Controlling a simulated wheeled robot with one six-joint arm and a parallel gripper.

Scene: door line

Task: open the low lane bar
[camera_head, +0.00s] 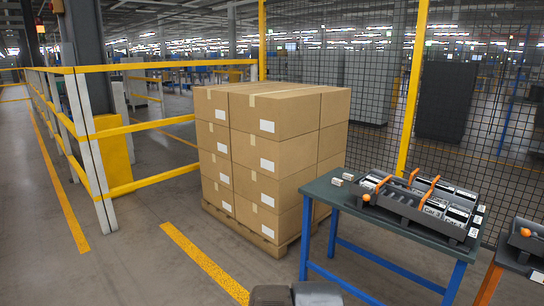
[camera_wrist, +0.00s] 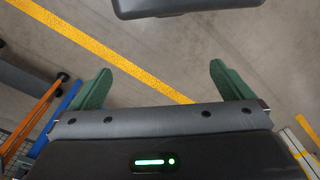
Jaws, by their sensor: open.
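No separate low lane bar can be made out for certain. In the head view, yellow rails run between white posts at the left; the upper rail (camera_head: 170,66) and the lower rail (camera_head: 155,180) reach toward the stacked boxes, and I cannot tell whether either is the bar. My gripper (camera_wrist: 160,68) shows in the wrist view with its two green fingers wide apart. No rail is near the fingers.
Stacked cartons (camera_head: 270,150) on a pallet stand mid-view before a mesh fence (camera_head: 480,60). A blue-legged table (camera_head: 335,197) with a tray of parts (camera_head: 408,214) is at right, beside an orange-legged one (camera_head: 510,262). Floor with yellow lines (camera_head: 205,264) is clear at front left.

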